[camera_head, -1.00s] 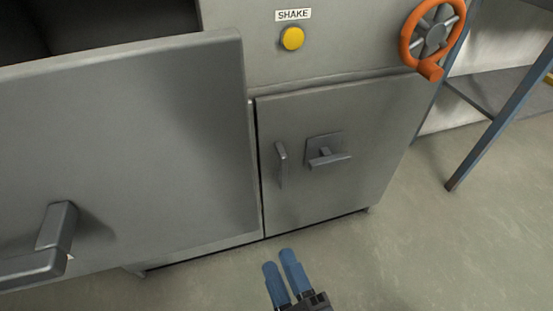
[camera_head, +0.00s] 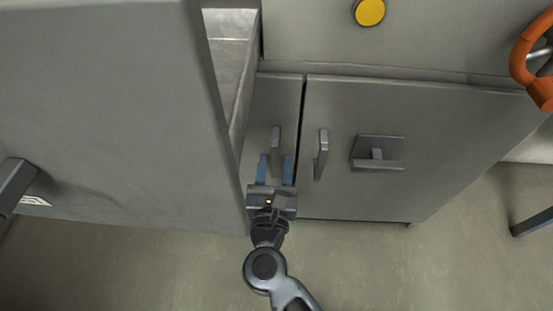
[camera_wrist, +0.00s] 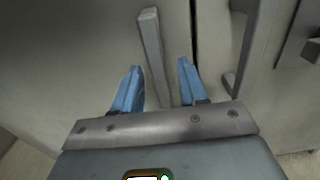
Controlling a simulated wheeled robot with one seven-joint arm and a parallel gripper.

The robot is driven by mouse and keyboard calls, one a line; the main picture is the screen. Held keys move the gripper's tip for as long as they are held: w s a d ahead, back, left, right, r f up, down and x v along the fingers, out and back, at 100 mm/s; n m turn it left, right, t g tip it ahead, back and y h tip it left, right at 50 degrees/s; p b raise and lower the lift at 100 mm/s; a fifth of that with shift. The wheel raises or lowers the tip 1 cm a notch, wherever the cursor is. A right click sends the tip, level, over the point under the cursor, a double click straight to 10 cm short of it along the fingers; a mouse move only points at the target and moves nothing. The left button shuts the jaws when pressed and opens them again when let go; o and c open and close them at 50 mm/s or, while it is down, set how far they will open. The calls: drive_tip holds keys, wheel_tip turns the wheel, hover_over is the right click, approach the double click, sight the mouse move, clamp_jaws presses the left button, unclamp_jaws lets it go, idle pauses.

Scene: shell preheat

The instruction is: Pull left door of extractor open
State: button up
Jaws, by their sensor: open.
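The left door (camera_head: 262,105) of the extractor is a grey panel, shut flush beside the right door. A large grey panel in front hides its left part. Its upright grey bar handle (camera_head: 275,140) is near the seam; it also shows in the wrist view (camera_wrist: 151,45). My gripper (camera_head: 275,167), with two blue fingers, is open at the handle's lower part. In the wrist view my gripper (camera_wrist: 158,80) has one finger on each side of the handle's line. I cannot tell whether the fingers touch it.
The large grey panel (camera_head: 110,110) stands close to the left of my gripper. The right door (camera_head: 430,140) has its own bar handle (camera_head: 321,155) and a latch (camera_head: 378,155). A yellow button (camera_head: 370,11) and an orange wheel (camera_head: 532,60) are above. The floor in front is clear.

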drive_tip(key=shift+w, duration=0.9)
clamp_jaws()
